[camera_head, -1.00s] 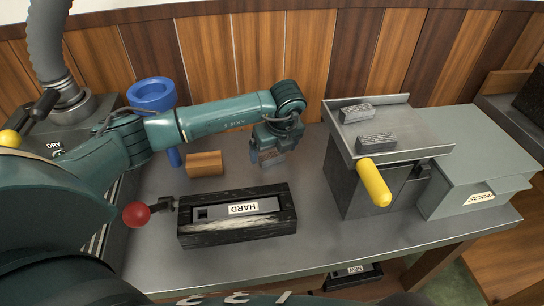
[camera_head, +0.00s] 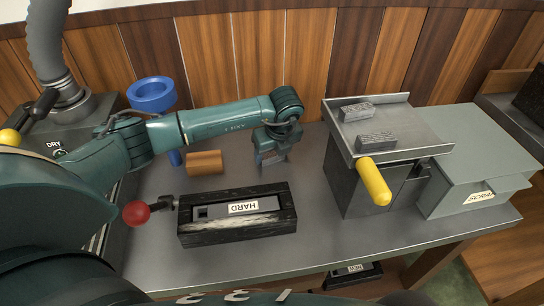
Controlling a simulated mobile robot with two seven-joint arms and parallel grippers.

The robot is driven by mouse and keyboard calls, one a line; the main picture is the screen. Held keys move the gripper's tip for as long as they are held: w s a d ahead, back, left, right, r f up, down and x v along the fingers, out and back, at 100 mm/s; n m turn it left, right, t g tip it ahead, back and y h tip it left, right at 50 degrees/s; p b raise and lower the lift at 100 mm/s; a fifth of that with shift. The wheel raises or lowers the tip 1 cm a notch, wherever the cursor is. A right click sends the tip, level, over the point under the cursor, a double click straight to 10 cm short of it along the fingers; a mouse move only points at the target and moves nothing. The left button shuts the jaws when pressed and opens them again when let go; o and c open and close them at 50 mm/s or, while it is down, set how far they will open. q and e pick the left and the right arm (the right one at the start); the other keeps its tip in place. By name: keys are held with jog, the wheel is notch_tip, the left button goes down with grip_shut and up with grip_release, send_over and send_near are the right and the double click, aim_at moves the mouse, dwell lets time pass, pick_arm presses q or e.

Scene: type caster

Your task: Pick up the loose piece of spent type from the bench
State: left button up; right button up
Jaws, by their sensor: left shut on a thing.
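My left gripper (camera_head: 271,160) points down at the bench (camera_head: 325,240), behind the black mould box labelled HARD (camera_head: 240,208) and to the right of a small wooden block (camera_head: 204,163). It is shut on a small grey piece, the spent type (camera_head: 271,156), which is mostly hidden between the fingers. I cannot tell whether the piece still touches the bench. My right gripper is not in view.
A tray (camera_head: 420,130) with two grey type blocks (camera_head: 376,141) stands to the right, with a yellow handle (camera_head: 375,182) jutting forward. A red knob (camera_head: 136,214) sticks out left of the mould box. A blue ring (camera_head: 152,92) stands behind the arm.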

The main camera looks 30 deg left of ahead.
pick_arm(q)
jog(key=shift+c, duration=1)
jog(key=shift+r, duration=0.1)
